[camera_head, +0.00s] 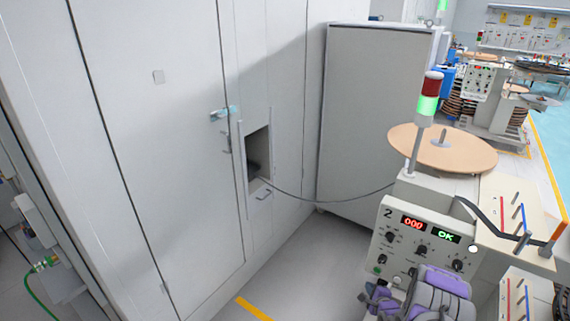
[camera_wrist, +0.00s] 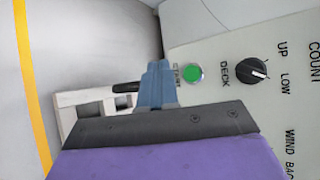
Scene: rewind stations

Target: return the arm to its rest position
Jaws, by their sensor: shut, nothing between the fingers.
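My gripper (camera_wrist: 156,84) shows in the wrist view as blue-grey fingers closed together, with nothing between them. It is close to the front panel of the rewind station, beside the green button (camera_wrist: 194,73) and the deck knob (camera_wrist: 250,70). The wrist view cannot show whether the fingertips touch the panel. In the head view my purple and grey arm is folded low in front of station 2 (camera_head: 380,215); the fingertips are hard to make out there.
Station 2 carries a red display (camera_head: 412,223), a lit green stack light (camera_head: 428,105) and a wooden reel (camera_head: 441,148). A cable (camera_head: 330,201) runs from a wall opening (camera_head: 257,153) to the station. Clear floor (camera_head: 300,275) lies left of my arm.

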